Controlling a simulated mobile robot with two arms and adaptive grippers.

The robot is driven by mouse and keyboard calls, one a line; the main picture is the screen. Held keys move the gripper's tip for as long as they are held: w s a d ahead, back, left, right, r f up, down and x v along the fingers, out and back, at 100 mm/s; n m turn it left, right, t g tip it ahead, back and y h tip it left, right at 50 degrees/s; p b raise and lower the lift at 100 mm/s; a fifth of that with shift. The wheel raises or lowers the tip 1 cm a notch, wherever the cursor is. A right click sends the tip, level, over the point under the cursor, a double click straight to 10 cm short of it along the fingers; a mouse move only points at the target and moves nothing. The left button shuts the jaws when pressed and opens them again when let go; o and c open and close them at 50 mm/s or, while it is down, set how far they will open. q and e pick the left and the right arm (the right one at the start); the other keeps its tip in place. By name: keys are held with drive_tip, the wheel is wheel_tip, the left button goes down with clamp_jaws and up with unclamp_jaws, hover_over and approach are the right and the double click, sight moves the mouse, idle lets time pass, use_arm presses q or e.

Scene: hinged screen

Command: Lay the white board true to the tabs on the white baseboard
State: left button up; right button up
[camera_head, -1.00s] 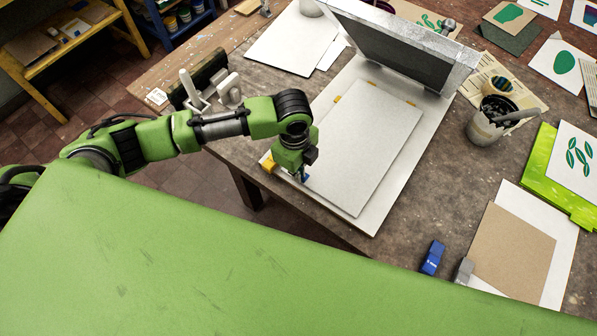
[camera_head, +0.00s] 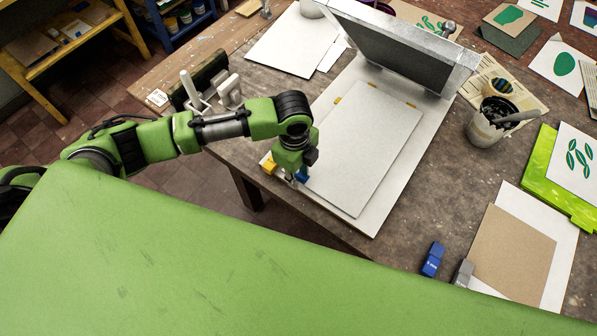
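The white board (camera_head: 362,150) lies on the larger white baseboard (camera_head: 392,193). Small yellow-orange tabs show at the board's edges: one at the left edge (camera_head: 337,100), one at the far edge (camera_head: 372,84) and one near the far right corner (camera_head: 411,104). I cannot tell whether the board touches each tab. My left gripper (camera_head: 294,179) points down at the board's near left corner. My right gripper is not in view.
The hinged screen (camera_head: 405,52) stands raised behind the baseboard. A yellow block (camera_head: 269,165) sits left of the gripper. A blue block (camera_head: 433,259) and grey block (camera_head: 463,271) lie near the front edge. A pot (camera_head: 490,122) stands right.

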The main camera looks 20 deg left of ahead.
use_arm(q)
wheel_tip(320, 180, up, 3)
drive_tip(key=p, duration=0.3)
drive_tip(key=shift+r+p, duration=0.6)
drive_tip(key=shift+r, duration=1.45)
